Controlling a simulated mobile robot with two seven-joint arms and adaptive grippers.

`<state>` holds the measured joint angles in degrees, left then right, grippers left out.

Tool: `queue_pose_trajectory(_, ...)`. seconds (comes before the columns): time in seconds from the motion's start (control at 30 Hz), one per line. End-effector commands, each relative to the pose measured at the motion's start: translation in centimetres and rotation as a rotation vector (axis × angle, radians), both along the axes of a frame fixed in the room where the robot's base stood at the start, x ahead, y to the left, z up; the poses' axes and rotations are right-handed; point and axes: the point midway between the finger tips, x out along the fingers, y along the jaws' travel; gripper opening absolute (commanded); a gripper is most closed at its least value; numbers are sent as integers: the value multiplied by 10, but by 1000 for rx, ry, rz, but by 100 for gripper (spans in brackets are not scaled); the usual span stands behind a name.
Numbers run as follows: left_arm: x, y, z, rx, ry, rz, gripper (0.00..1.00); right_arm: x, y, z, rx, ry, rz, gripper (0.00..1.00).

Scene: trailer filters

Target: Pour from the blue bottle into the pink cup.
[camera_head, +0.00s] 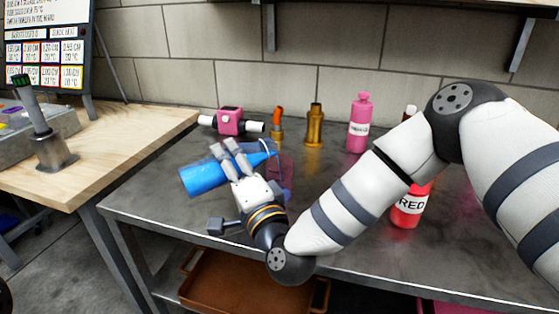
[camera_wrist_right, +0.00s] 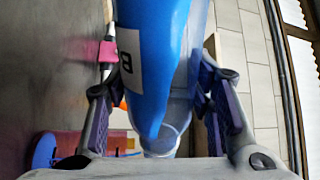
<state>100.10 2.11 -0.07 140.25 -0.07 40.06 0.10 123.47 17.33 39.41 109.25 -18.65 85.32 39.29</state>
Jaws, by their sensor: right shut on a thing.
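The blue bottle (camera_head: 203,178) is in my right gripper (camera_head: 231,158), tilted almost onto its side above the dark table. Its base points left and its narrow neck points right, toward the pink cup. The bottle also fills the middle of the right wrist view (camera_wrist_right: 150,60), with a finger on each side. The translucent pink cup (camera_head: 286,170) stands just right of the gripper and is partly hidden by it. It also shows at the lower left of the wrist view (camera_wrist_right: 75,144), with a blue patch at its end. I cannot make out a stream. My left gripper is out of view.
Behind stand a pink valve piece (camera_head: 231,121), a brass fitting (camera_head: 314,127) and a pink bottle (camera_head: 360,128). A red labelled bottle (camera_head: 408,210) stands right of my forearm. A wooden table (camera_head: 110,140) adjoins at left. A brown tray (camera_head: 235,285) lies below.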

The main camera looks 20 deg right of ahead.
Motion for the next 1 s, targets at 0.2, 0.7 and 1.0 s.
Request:
queue_pose_trajectory(0.2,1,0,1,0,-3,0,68,0,-1,3,17,0,0,9)
queue_pose_trajectory(0.7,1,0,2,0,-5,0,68,0,-1,5,40,6,0,9)
queue_pose_trajectory(1.0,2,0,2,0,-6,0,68,0,-1,6,50,8,0,9)
